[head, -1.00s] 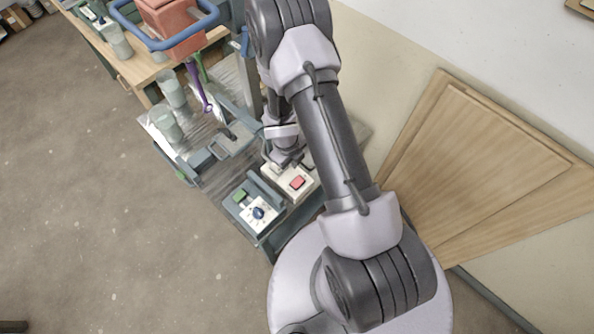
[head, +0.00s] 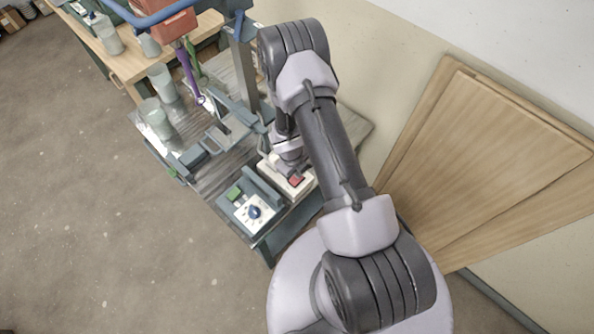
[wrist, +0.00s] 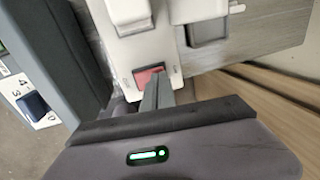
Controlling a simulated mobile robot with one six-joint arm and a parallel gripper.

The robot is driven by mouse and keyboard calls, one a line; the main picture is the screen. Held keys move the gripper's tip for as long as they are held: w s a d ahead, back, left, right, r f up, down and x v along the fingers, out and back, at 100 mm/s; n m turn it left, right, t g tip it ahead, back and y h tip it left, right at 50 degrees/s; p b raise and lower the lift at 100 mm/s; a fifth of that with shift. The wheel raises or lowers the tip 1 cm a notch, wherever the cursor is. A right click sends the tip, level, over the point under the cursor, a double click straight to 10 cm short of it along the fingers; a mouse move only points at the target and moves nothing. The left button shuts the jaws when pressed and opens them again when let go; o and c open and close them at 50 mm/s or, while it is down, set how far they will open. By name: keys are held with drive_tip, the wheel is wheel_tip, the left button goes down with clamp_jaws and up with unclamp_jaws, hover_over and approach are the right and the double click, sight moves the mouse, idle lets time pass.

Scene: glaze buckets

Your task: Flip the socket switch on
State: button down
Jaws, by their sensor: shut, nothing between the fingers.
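The white socket box (head: 306,186) sits on the grey bench near its right edge, with a red rocker switch (head: 297,181) on its top face. In the wrist view the red switch (wrist: 146,74) shows in a dark frame on the white box (wrist: 150,48). My gripper (wrist: 157,72) is shut and empty, its fingertips over the right part of the switch. I cannot tell whether they touch it. In the head view my gripper (head: 293,173) points down at the box beside the switch, and my arm hides part of the box. The fingers partly cover the rocker, so its tilt is unclear.
A control panel with a blue knob (head: 254,211) and a green button (head: 235,194) stands left of the box. A raised white block (wrist: 130,14) is on the box beyond the switch. Clear beakers (head: 155,118) and a grey column (head: 243,70) stand farther back. Wooden boards (head: 480,165) lean right.

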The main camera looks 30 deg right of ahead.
drive_tip(key=shift+d+f, duration=0.1)
drive_tip(key=shift+f, duration=0.25)
drive_tip(key=shift+r, duration=0.15)
drive_tip(key=shift+s+b, duration=0.1)
drive_tip(key=shift+b, duration=0.35)
drive_tip(key=shift+s+a+b, duration=0.15)
drive_tip(key=shift+a+b, duration=0.2)
drive_tip(key=shift+a, duration=0.45)
drive_tip(key=shift+d+r, duration=0.1)
